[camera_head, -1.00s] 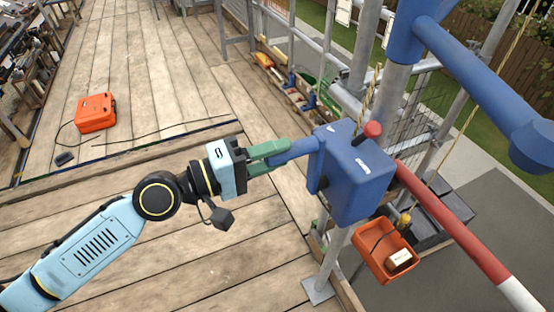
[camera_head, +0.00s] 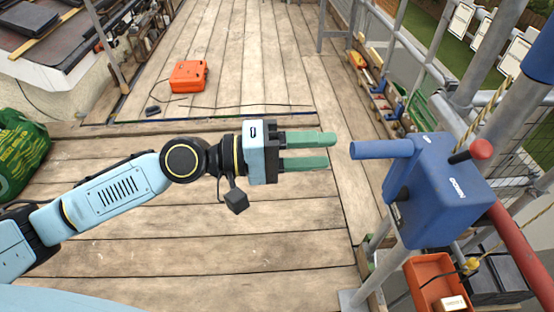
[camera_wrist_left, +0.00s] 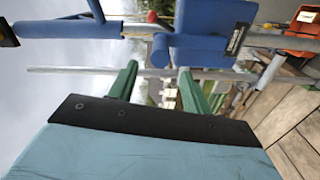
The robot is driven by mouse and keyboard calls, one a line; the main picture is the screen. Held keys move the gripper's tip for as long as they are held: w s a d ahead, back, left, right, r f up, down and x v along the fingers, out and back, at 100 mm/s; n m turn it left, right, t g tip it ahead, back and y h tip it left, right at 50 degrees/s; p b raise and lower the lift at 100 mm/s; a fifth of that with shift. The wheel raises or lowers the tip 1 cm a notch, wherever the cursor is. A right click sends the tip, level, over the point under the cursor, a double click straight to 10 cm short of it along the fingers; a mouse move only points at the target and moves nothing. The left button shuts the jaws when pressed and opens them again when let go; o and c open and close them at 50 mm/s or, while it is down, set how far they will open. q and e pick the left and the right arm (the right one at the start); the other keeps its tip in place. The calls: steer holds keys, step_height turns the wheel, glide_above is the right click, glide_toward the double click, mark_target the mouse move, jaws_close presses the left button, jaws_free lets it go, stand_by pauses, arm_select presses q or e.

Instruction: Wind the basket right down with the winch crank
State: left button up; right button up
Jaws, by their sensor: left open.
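The blue winch (camera_head: 438,195) is fixed to the scaffold on the right. Its blue crank grip (camera_head: 380,149) points left towards my left gripper. My left gripper (camera_head: 333,150) is open and empty, with its green fingertips a short gap left of the grip's end. In the left wrist view, the winch (camera_wrist_left: 205,35) and the grip end (camera_wrist_left: 160,50) show beyond the spread fingers (camera_wrist_left: 158,72). The orange basket (camera_head: 420,268) is below the winch, outside the deck edge, with a pale-labelled block inside. Its bottom is cut off by the frame. My right gripper is out of view.
Scaffold poles stand behind and below the winch. A red-knobbed lever (camera_head: 481,150) and a red pole (camera_head: 520,255) are on its right. An orange case (camera_head: 188,76) with a cable lies on the deck. A green bag (camera_head: 20,150) is at far left. The deck around my gripper is clear.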

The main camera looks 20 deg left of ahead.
arm_select(q)
steer(key=shift+b+v, duration=1.3)
steer(key=shift+v, duration=1.7)
